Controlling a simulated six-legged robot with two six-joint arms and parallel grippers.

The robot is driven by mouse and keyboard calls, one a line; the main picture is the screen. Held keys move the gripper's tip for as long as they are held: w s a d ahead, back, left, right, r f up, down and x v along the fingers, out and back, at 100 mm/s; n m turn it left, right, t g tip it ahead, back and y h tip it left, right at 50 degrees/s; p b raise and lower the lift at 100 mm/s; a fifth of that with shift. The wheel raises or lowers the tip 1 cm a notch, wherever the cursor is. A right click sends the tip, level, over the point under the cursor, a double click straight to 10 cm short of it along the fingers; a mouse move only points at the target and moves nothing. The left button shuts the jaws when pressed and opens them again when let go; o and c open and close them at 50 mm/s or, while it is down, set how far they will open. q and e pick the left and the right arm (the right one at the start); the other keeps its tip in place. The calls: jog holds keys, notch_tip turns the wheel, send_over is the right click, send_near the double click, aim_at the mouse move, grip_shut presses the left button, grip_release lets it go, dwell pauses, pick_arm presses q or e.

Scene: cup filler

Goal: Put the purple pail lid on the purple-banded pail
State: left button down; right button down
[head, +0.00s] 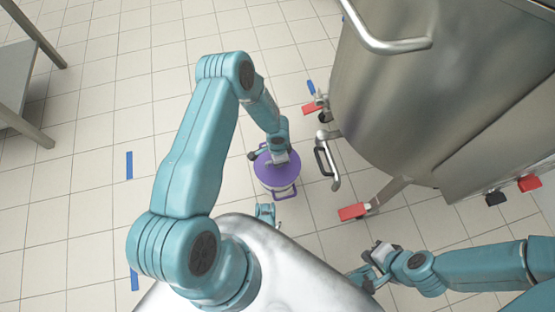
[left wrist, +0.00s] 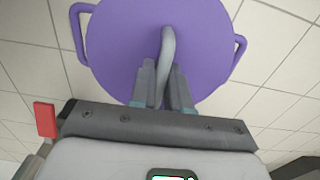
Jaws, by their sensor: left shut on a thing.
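The purple pail lid (head: 268,172) is a flat disc with a grey handle. My left gripper (head: 279,157) is shut on that handle, as the left wrist view shows (left wrist: 163,85). The lid lies over the top of the purple-banded pail (head: 282,187), a pale pail on the floor. The lid hides the pail's mouth. Purple side loops stick out past the lid in the left wrist view. I cannot tell whether the lid rests on the rim or hovers just above. My right gripper (head: 369,262) is open and empty, at the lower right.
A large steel tank (head: 400,100) with red-handled valves (head: 351,212) stands to the right of the pail. A metal table (head: 18,80) stands at the far left. Blue tape strips (head: 129,165) mark the tiled floor. The floor left of the pail is clear.

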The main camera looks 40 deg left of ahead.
pick_arm(q)
jog(key=shift+f, duration=0.2)
jog(key=c, duration=1.1)
grip_release()
jog(key=shift+r, duration=0.1)
jog(key=shift+r, duration=0.35)
notch_tip(320, 180, up, 11)
jog(key=p, duration=0.5)
jog(key=s+d+r+n+h, duration=0.4)
jog(key=s+d+n, duration=0.6)
jog(key=s+d, duration=0.4)
jog(key=shift+s+d+r+t, duration=0.25)
jog(key=shift+r+t, duration=0.05)
jog(key=shift+r, duration=0.25)
